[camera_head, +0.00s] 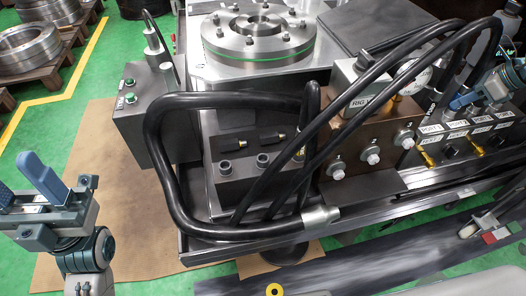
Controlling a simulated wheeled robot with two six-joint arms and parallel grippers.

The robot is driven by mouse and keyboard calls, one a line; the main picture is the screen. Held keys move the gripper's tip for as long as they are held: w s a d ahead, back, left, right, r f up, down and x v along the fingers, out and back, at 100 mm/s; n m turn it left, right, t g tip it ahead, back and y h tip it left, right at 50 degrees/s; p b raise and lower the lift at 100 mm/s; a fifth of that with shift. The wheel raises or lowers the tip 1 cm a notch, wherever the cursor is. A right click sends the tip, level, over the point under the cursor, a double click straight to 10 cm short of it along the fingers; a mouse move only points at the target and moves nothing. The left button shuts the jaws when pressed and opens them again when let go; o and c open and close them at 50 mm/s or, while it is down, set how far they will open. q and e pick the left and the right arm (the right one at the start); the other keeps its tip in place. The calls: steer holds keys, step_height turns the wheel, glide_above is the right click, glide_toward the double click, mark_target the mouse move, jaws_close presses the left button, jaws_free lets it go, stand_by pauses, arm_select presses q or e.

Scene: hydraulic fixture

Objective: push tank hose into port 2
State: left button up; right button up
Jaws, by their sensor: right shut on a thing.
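A black hose (408,72) arcs over the brown block to the upper right, where my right gripper (492,88) is shut on what looks like its end, the tank hose. The blue fingers hide most of that end. The port block with a row of white labels (457,125) lies just below and left of this gripper. The labels are too small to read surely, so I cannot tell which is port 2 or whether the hose end touches it. My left gripper (24,188) is open and empty at the far left, away from the hoses.
A thick black hose (155,150) loops around the grey fitting block, with a metal end (320,217) at the front. A brown valve block (375,140) with knobs stands left of the ports. A round steel flange (258,35) is behind. The floor near the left gripper is free.

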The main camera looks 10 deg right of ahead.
steer(key=shift+f, duration=0.1)
steer(key=o, duration=1.1)
steer(key=shift+c, duration=0.2)
